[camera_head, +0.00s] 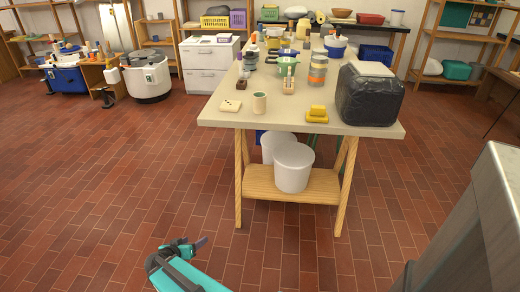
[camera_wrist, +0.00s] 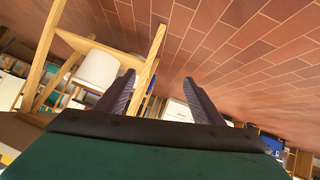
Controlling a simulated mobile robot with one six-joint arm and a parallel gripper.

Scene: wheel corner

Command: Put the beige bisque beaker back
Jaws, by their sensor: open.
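A small beige cup-shaped beaker (camera_head: 259,103) stands upright near the front edge of the worktable (camera_head: 222,115), in the head view. It looks like the beige bisque beaker, with a darker greenish inside. My gripper (camera_head: 188,246) is low over the floor, in front of the table and well apart from the beaker. In the wrist view my gripper (camera_wrist: 159,77) has its two dark fingers spread with nothing between them. The beaker cannot be made out in the wrist view.
A dotted cream tile (camera_head: 231,105) and yellow sponge-like blocks (camera_head: 317,113) flank the beaker. A black-wrapped block (camera_head: 369,97) sits at the table's right. White buckets (camera_head: 293,167) stand on the lower shelf. The brick floor at left is clear; a grey surface (camera_head: 490,215) is at right.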

